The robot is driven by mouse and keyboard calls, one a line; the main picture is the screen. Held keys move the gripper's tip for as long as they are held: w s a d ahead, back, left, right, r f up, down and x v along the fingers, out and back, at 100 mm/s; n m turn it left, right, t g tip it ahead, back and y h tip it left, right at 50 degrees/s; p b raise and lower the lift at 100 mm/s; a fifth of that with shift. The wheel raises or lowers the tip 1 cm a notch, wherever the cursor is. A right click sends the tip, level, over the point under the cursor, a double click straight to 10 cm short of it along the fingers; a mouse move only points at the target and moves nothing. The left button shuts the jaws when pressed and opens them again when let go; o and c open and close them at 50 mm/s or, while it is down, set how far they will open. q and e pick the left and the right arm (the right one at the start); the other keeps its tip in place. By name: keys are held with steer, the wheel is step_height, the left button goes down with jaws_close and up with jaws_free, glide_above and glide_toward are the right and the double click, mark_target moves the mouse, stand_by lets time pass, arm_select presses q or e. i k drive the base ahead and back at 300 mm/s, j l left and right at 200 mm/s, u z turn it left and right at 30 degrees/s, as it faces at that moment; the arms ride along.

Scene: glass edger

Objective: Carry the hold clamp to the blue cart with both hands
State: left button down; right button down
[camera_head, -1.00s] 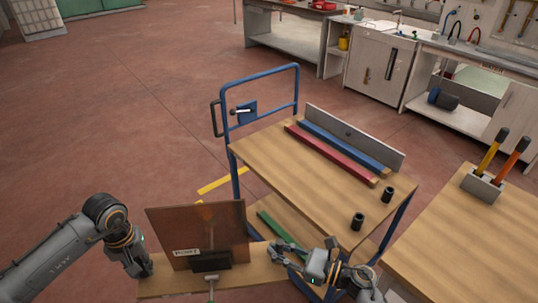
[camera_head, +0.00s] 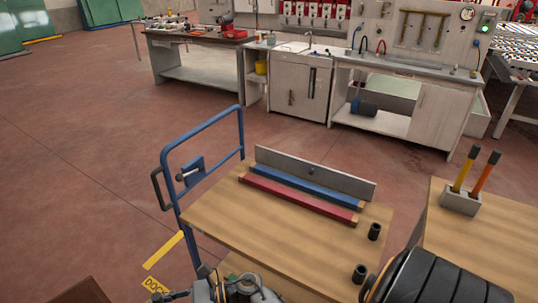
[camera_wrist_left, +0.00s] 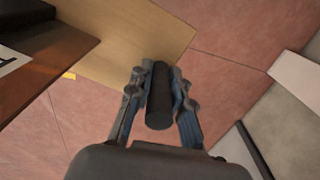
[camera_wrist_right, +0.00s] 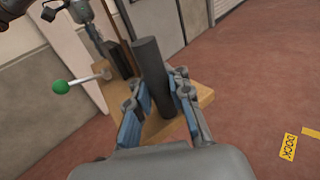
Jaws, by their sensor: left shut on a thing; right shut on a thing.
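The hold clamp is a wooden board with black upright grips, a brown panel and a green-knobbed lever. In the left wrist view its board (camera_wrist_left: 135,35) extends away beside the brown panel (camera_wrist_left: 55,70). My left gripper (camera_wrist_left: 158,78) is shut on a black grip (camera_wrist_left: 159,105). In the right wrist view my right gripper (camera_wrist_right: 158,95) is shut on another black grip (camera_wrist_right: 148,70), with the green knob (camera_wrist_right: 60,87) to the left. The blue cart (camera_head: 205,215) stands just ahead.
The cart top carries a red bar (camera_head: 295,197), a blue bar (camera_head: 305,185), a grey fence (camera_head: 315,173) and two black cylinders (camera_head: 375,231). Its near-left top is clear. A wooden table (camera_head: 480,235) with a tool holder (camera_head: 460,201) stands close on the right.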

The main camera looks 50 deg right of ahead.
mark_target(271, 228)
steer(key=i+z, duration=0.2)
steer(key=z, duration=0.15)
steer(key=i+j+z, duration=0.1)
steer(key=z, duration=0.25)
steer(key=i+j+z, duration=0.15)
steer(key=z, duration=0.15)
steer(key=i+z, duration=0.15)
steer(key=z, duration=0.25)
steer(key=i+j+z, duration=0.15)
steer(key=z, duration=0.2)
steer(key=i+j+z, duration=0.15)
steer(key=z, duration=0.25)
steer(key=i+j+z, duration=0.4)
steer(key=k+l, duration=0.05)
steer(key=l, duration=0.05)
